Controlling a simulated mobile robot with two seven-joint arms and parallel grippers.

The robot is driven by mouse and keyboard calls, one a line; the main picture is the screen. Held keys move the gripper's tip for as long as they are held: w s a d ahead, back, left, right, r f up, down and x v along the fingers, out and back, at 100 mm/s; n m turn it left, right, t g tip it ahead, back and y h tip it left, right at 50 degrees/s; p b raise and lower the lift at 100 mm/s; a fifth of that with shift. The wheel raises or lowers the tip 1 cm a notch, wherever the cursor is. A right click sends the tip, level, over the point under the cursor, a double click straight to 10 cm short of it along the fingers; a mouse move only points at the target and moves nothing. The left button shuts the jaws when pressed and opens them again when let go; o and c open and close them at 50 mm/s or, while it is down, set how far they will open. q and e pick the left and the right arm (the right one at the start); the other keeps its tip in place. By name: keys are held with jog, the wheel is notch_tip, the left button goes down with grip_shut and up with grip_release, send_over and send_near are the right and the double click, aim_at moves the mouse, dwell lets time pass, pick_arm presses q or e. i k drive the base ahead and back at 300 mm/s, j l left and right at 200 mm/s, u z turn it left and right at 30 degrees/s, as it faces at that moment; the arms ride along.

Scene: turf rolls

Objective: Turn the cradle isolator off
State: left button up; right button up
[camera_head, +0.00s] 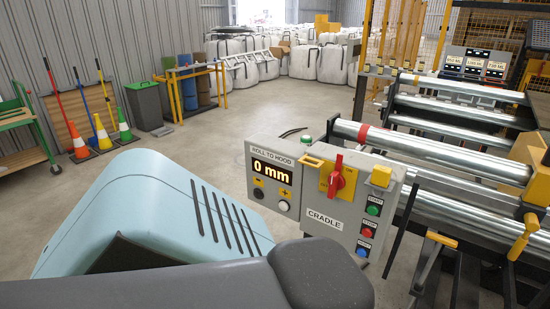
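The cradle isolator (337,180) is a red rotary handle on a yellow plate, on the front of a grey control box (262,206). Its handle stands close to upright, leaning slightly; the plate's lettering is too small to read. A CRADLE label (324,219) sits below it. To its right are a green START button (374,209), a red button (367,232) and a blue button (362,250). To its left, a display (272,170) under ROLL TO HOOD reads 0 mm. Neither of my grippers is in view.
Steel rollers (430,150) on a frame stand behind and right of the box. A yellow block (381,176) and a green lamp (307,139) sit on its top. Traffic cones (124,126) and a grey-green bin (144,105) stand at left. The concrete floor (215,140) between is clear.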

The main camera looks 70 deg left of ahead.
aim_at(336, 181)
jog(key=u, duration=1.8)
